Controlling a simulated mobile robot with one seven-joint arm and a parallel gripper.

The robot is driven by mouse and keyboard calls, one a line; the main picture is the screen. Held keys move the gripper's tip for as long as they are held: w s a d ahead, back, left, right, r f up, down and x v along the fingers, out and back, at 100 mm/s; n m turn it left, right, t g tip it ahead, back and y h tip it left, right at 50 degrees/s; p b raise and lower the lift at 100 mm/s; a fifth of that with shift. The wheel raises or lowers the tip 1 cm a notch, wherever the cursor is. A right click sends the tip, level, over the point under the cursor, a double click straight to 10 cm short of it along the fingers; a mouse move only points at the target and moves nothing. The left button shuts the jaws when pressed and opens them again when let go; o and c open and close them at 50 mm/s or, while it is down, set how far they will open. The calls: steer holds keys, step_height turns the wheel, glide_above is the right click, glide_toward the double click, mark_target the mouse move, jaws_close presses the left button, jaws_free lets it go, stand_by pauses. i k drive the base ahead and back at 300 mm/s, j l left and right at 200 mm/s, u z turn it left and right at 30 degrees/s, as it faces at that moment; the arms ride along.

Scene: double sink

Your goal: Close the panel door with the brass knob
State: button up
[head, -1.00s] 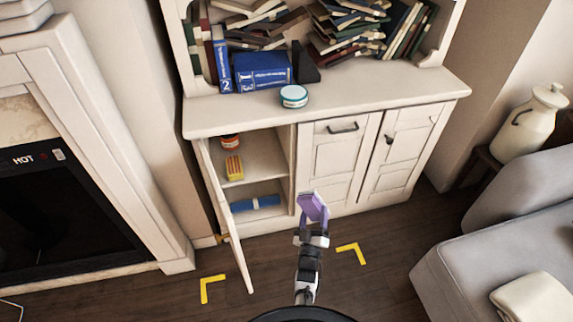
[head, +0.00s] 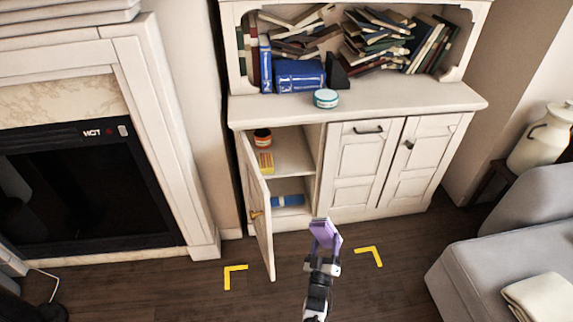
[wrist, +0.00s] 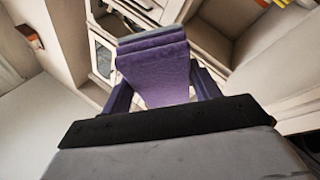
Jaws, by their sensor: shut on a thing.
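The panel door (head: 258,190) at the left end of the white cabinet stands wide open, swung out toward me. Its brass knob (head: 257,214) shows on the door's outer, left-hand face. My gripper (head: 325,240) is in front of the cabinet, to the right of the open door and apart from it. It is shut on a purple block (head: 323,232) with a greyish end. The block fills much of the wrist view (wrist: 155,70), between the two purple fingers.
The open compartment holds a jar (head: 262,137), a yellow box (head: 266,163) and a blue item (head: 288,201). A fireplace (head: 75,180) stands at left, a grey sofa (head: 505,230) at right. Yellow corner marks (head: 235,275) lie on clear dark floor.

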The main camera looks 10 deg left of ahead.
mark_target(259, 195)
steer(key=k+u, duration=0.1)
steer(key=u, duration=0.9)
steer(key=l+u, duration=0.1)
steer(key=u, duration=0.35)
steer(key=l+u, duration=0.15)
steer(key=u, duration=0.35)
steer(key=l, duration=1.8)
